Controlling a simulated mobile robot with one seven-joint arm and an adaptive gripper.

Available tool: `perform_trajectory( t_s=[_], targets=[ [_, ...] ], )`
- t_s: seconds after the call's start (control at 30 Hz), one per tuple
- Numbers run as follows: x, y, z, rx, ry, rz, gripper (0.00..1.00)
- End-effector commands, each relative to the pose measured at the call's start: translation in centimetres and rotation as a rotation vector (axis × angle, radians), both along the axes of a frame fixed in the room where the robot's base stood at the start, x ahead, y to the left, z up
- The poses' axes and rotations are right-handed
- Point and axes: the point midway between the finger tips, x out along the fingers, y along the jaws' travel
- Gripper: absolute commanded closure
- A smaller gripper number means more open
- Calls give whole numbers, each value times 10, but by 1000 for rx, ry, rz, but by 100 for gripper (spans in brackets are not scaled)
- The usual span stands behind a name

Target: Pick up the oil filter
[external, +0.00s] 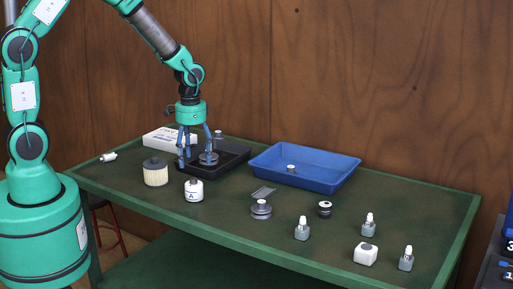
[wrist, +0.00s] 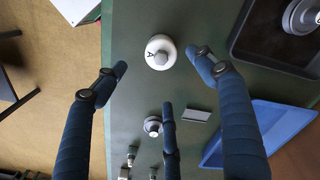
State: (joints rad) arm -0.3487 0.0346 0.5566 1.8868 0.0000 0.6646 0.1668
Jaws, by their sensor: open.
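The likely oil filter is a short white canister (external: 194,191) with a dark "A" on its side and a narrow neck on top. It stands upright on the green table (external: 340,226). In the wrist view the white canister (wrist: 158,56) lies between and a little beyond my fingertips, apart from them. My gripper (external: 196,160) points down with its three blue fingers spread and empty. In the external view it overlaps the black tray, behind the canister. It also shows in the wrist view (wrist: 160,77). Its exact height above the table is unclear.
A cream pleated cylinder (external: 156,175) stands left of the canister. The black tray (external: 236,163) holds a grey round part (external: 208,158). A blue tray (external: 330,178), a grey pulley (external: 261,210), a flat grey piece (external: 263,192) and several small bottles lie to the right.

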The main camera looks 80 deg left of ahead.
Motion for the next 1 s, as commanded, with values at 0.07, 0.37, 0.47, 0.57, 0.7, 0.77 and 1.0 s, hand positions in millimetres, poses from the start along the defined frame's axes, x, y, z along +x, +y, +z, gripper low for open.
perform_trajectory(
  t_s=[0.07,0.37,0.47,0.57,0.7,0.77,1.0],
  targets=[
    [-1,0,-12,0,1,0,29],
    [-1,0,-57,0,1,0,29],
    [-1,0,-67,0,1,0,29],
    [0,0,-72,0,-1,0,29],
    [0,0,-73,0,-1,0,29],
    [0,0,-73,0,-1,0,29],
    [0,0,-75,0,-1,0,29]
  ],
)
